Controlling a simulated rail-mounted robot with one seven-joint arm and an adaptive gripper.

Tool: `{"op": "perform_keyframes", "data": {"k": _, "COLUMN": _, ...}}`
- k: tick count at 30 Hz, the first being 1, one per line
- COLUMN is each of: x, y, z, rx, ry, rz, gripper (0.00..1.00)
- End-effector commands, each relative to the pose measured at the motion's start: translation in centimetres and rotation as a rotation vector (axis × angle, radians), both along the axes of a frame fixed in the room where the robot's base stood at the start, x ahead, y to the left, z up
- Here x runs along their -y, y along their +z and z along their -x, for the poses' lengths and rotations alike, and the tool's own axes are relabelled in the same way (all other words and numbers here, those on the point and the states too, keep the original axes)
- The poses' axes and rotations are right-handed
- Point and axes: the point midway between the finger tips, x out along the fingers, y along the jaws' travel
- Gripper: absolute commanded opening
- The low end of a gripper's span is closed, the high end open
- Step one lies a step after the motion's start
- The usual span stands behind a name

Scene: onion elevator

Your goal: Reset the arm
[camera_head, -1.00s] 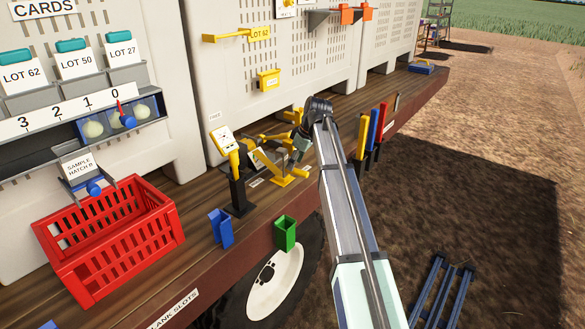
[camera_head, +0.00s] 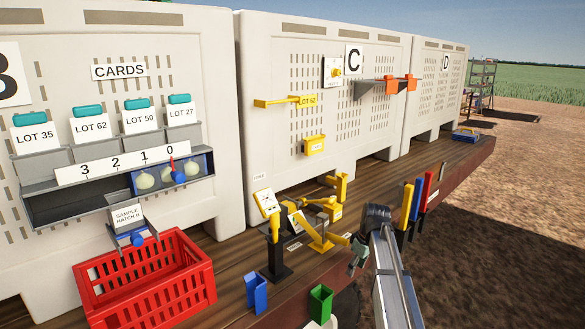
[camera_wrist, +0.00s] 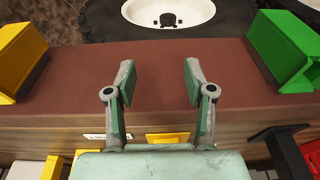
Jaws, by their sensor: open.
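My gripper (camera_head: 357,256) is at the lower right of the head view, beside the front edge of the wooden deck (camera_head: 235,283), close to the yellow fixture (camera_head: 322,242). In the wrist view my gripper (camera_wrist: 159,80) is open, with two green-padded fingers apart and nothing between them. Below it there lies the brown side of the deck (camera_wrist: 155,95). A green holder (camera_wrist: 285,47) is at the right of that view and a yellow piece (camera_wrist: 18,60) at the left, both clear of the fingers.
A red crate (camera_head: 150,285) stands at the left. Yellow, red and blue upright pieces (camera_head: 415,208) stand right of my arm. A white-centred wheel (camera_wrist: 168,12) is beside the deck. Open ground lies at the right.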

Motion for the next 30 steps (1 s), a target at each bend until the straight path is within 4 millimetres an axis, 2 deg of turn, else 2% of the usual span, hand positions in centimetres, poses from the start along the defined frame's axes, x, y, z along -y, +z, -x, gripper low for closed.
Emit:
{"op": "perform_keyframes", "data": {"k": 1, "x": 0.1, "y": -3.5, "z": 2.0, "rx": -0.025, "ry": -0.018, "rz": 0.016, "gripper": 0.53}}
{"op": "perform_keyframes", "data": {"k": 3, "x": 0.3, "y": -7.5, "z": 4.1, "rx": -0.054, "ry": -0.046, "rz": 0.040, "gripper": 0.53}}
{"op": "perform_keyframes", "data": {"k": 9, "x": 0.2, "y": -17.4, "z": 10.3, "rx": -0.146, "ry": -0.129, "rz": 0.087, "gripper": 0.53}}
{"op": "perform_keyframes", "data": {"k": 12, "x": -0.2, "y": -21.8, "z": 13.7, "rx": -0.196, "ry": -0.175, "rz": 0.099, "gripper": 0.53}}
{"op": "perform_keyframes", "data": {"k": 17, "x": -1.4, "y": -27.8, "z": 19.5, "rx": -0.282, "ry": -0.252, "rz": 0.112, "gripper": 0.53}}
{"op": "perform_keyframes", "data": {"k": 21, "x": -2.4, "y": -32.3, "z": 25.1, "rx": -0.359, "ry": -0.324, "rz": 0.124, "gripper": 0.53}}
{"op": "perform_keyframes", "data": {"k": 26, "x": -3.5, "y": -36.6, "z": 31.9, "rx": -0.445, "ry": -0.405, "rz": 0.146, "gripper": 0.53}}
{"op": "perform_keyframes", "data": {"k": 30, "x": -4.3, "y": -39.5, "z": 38.2, "rx": -0.518, "ry": -0.475, "rz": 0.174, "gripper": 0.53}}
